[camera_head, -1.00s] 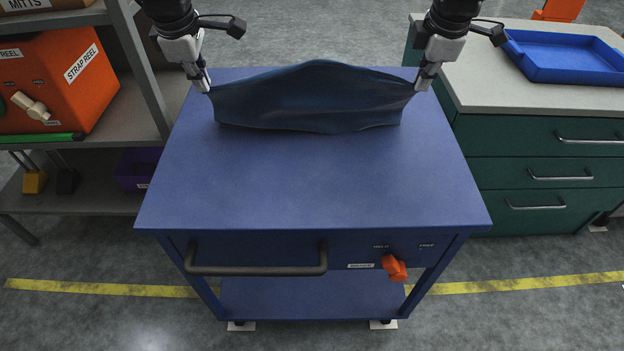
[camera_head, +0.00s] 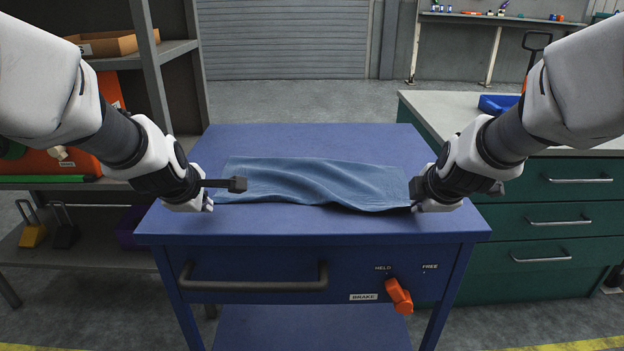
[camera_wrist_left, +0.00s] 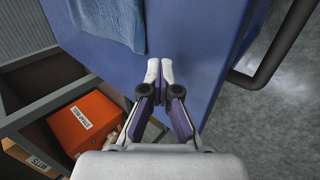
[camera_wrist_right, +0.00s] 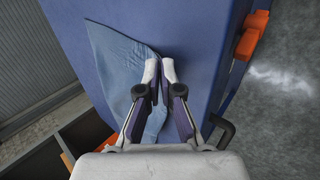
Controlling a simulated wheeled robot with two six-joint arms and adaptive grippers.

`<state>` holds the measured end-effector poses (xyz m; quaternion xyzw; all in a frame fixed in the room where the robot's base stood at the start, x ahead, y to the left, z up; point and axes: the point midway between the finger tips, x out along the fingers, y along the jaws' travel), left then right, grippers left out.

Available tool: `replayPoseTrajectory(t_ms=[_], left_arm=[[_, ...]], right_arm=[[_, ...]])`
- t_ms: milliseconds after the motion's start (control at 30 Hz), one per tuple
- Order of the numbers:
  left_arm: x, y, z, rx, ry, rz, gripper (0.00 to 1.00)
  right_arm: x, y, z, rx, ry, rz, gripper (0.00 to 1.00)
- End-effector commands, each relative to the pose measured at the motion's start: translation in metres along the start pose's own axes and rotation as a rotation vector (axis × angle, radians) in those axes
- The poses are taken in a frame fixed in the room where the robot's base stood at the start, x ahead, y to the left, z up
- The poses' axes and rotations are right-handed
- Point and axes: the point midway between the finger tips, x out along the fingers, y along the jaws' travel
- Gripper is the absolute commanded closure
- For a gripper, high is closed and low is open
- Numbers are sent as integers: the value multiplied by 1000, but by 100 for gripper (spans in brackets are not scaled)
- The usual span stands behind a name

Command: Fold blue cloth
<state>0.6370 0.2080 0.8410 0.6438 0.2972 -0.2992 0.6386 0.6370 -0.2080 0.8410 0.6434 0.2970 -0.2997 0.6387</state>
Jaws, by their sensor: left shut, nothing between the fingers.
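The blue cloth (camera_head: 310,182) lies spread on the blue cart top, rippled, with a raised fold toward its front right. It also shows in the left wrist view (camera_wrist_left: 112,22) and the right wrist view (camera_wrist_right: 118,70). My left gripper (camera_head: 208,204) is at the cloth's front left corner; in the left wrist view its fingers (camera_wrist_left: 160,72) are shut and empty, apart from the cloth. My right gripper (camera_head: 418,208) is at the front right corner. In the right wrist view its fingers (camera_wrist_right: 160,72) are close together beside the cloth edge; whether they pinch it is unclear.
The blue cart (camera_head: 290,222) has a front handle (camera_head: 255,284) and an orange brake knob (camera_head: 399,296). A green drawer cabinet (camera_head: 530,195) stands to the right with a blue tray (camera_head: 497,104). A shelf with an orange strap reel box (camera_wrist_left: 85,122) is on the left.

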Motion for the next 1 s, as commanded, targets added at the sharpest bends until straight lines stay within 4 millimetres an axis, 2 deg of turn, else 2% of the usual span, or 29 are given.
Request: replayPoseTrajectory(t_ms=[33,133,167,567,1000], left_arm=[[0,0,0,0,0,0,95],[0,0,0,0,0,0,60],[0,0,0,0,0,0,54],[-3,2,0,0,-1,1,54],[-80,25,0,0,0,3,54]], right_arm=[[0,0,0,0,0,0,92],[0,0,0,0,0,0,57],[0,0,0,0,0,0,54],[-3,2,0,-1,1,1,54],[-80,26,0,-1,0,4,54]])
